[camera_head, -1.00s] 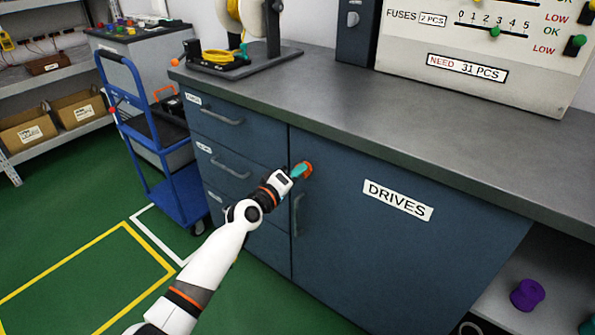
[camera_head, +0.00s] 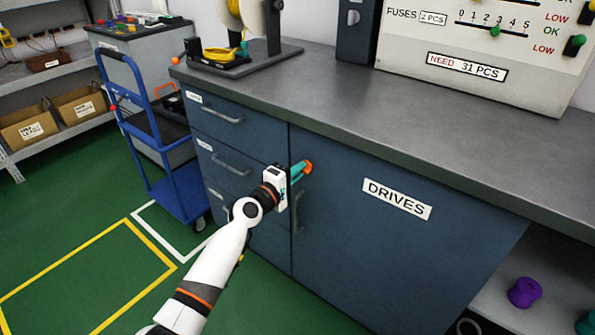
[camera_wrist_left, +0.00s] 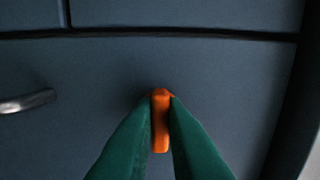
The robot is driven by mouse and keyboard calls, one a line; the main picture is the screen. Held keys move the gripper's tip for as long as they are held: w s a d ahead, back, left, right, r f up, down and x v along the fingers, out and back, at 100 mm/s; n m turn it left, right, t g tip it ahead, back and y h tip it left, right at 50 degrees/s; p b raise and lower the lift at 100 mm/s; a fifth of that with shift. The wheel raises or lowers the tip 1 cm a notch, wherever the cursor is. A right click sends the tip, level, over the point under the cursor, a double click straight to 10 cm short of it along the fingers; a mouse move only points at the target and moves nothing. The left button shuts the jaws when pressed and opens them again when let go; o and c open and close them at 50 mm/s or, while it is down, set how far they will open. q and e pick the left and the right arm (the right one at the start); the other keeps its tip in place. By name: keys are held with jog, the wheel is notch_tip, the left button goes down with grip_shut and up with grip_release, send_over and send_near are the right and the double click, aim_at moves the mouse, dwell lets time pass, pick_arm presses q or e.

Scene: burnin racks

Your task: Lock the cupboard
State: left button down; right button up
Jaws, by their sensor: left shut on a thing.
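The cupboard (camera_head: 380,255) is a dark blue door labelled DRIVES under the grey worktop. Its metal handle (camera_head: 297,211) is upright near the door's left edge; it also shows at the left of the left wrist view (camera_wrist_left: 27,101). The door looks closed, level with the drawers beside it. A small orange lock knob (camera_head: 309,166) is on the door above the handle. My left gripper (camera_head: 302,169) is shut on it with green fingers. In the left wrist view the orange piece (camera_wrist_left: 160,133) stands between the fingertips, partly hidden by them. My right gripper is out of view.
Drawers (camera_head: 228,135) with handles stand left of the door. A blue trolley (camera_head: 180,195) is farther left. The worktop (camera_head: 400,110) overhangs the door, with a spool stand and a fuse panel (camera_head: 480,50) on it. The green floor at the lower left is clear.

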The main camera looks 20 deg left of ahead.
pick_arm(q)
jog(key=shift+r, duration=0.1)
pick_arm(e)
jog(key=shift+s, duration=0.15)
pick_arm(q)
jog(key=c, duration=1.5)
grip_release()
jog(key=p+v, duration=0.1)
jog(key=v, duration=1.1)
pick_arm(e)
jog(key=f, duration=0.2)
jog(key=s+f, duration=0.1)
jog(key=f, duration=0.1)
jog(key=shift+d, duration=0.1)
